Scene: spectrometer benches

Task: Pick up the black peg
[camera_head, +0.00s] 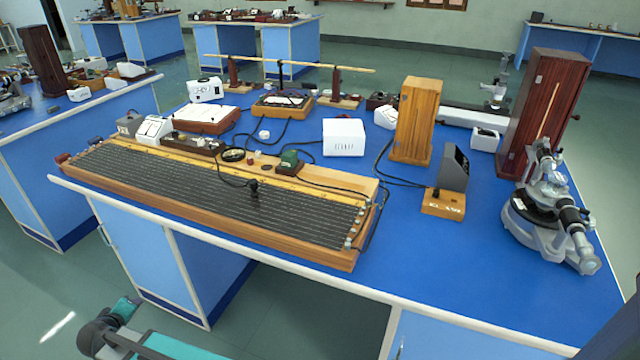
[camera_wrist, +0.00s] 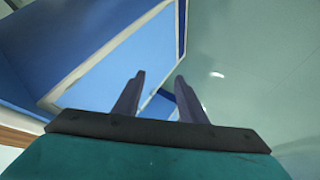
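A small black peg (camera_head: 253,188) stands upright on the long wooden wire board (camera_head: 330,257), right of its middle, with dark cable near it. In the wrist view my gripper (camera_wrist: 160,80) has its two dark fingers apart with nothing between them. The blue cabinet side and the floor show beyond the fingers; the peg is not in the wrist view. In the head view, my teal and dark arm parts are low at the bottom left, below the table's front edge and well apart from the peg. The fingers cannot be made out there.
The blue table (camera_head: 480,270) has a pale raised edge. Right of the board are a meter on a wooden base (camera_head: 443,204), a tall wooden box (camera_head: 416,120) and a spectrometer (camera_head: 550,215). A green-black device (camera_head: 289,160) and loose cables lie behind the peg.

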